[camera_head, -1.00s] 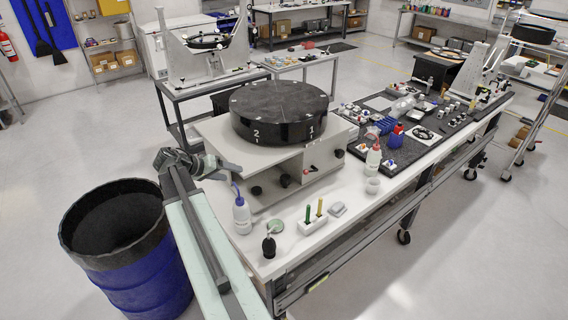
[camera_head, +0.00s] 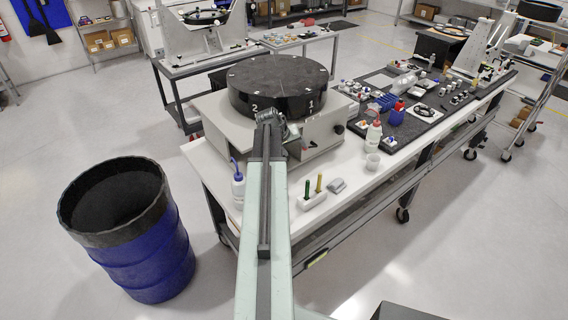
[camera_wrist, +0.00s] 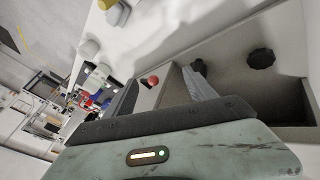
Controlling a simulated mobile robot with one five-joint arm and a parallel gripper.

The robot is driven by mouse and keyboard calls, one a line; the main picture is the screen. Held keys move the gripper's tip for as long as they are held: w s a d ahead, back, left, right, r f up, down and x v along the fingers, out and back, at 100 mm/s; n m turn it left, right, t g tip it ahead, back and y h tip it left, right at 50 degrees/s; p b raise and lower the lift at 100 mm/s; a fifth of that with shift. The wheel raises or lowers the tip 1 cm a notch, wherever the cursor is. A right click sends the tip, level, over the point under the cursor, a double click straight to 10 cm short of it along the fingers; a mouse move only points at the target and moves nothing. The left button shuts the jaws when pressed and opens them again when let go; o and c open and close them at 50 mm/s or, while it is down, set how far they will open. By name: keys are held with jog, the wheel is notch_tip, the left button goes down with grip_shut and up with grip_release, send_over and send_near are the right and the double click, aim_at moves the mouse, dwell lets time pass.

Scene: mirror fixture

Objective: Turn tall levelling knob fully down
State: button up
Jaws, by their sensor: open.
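The machine with the black round table (camera_head: 280,85) stands on the white bench, and my gripper (camera_head: 270,118) is in front of its near side. In the wrist view, my gripper (camera_wrist: 161,78) has its two fingers apart with nothing held. A dark knob (camera_wrist: 200,66) shows just beyond the right finger's tip. A small red knob (camera_wrist: 152,80) is seen between the fingers. I cannot tell which is the tall levelling knob. My arm hides most knobs in the head view; one black knob (camera_head: 338,130) shows right.
A wash bottle (camera_head: 237,186) and a holder with green and yellow handles (camera_head: 313,200) stand at the bench's near edge. A blue drum (camera_head: 150,245) stands on the floor left.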

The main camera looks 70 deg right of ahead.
jog(key=w+d+f+t+b, duration=0.2)
jog(key=d+f+b, duration=0.1)
jog(key=f+b, duration=0.1)
jog(key=w+d+f+n+t+b, duration=0.1)
jog(key=w+d+f+t+b, duration=0.2)
jog(key=f+b, duration=0.1)
jog(key=w+d+f+n+t+b, duration=0.1)
jog(key=w+d+f+t+b, duration=0.1)
jog(key=d+f+t+b, duration=0.1)
jog(key=shift+w+f+b, duration=0.2)
jog(key=shift+f+b, duration=0.45)
jog(key=shift+b, duration=0.5)
jog(key=shift+r, duration=0.15)
jog(key=c, duration=1.3)
jog(key=shift+a, duration=0.1)
jog(key=shift+c, duration=0.3)
